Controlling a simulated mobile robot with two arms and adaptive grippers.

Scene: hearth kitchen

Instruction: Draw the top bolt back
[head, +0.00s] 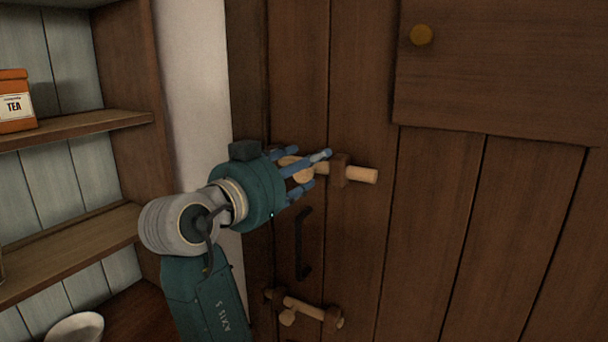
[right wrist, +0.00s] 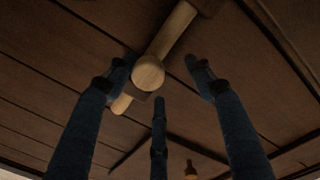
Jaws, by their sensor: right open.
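The top bolt (head: 363,175) is a pale wooden rod on the brown plank door. It runs through a dark wooden bracket (head: 340,170), and its right end sticks out past it. My right gripper (head: 310,168) is at the bolt's left part, its blue fingers partly hiding the rod and its knob. In the right wrist view the bolt (right wrist: 172,35) runs diagonally, and its round knob (right wrist: 148,72) lies between the spread fingers (right wrist: 160,82). The gripper is open; I see no clear grip on the knob. My left gripper is not in view.
A lower bolt (head: 305,307) with a knob sits below. A dark curved handle (head: 301,243) is between the bolts. Shelves with an orange tea tin (head: 15,101) and a pale bowl (head: 75,327) stand left.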

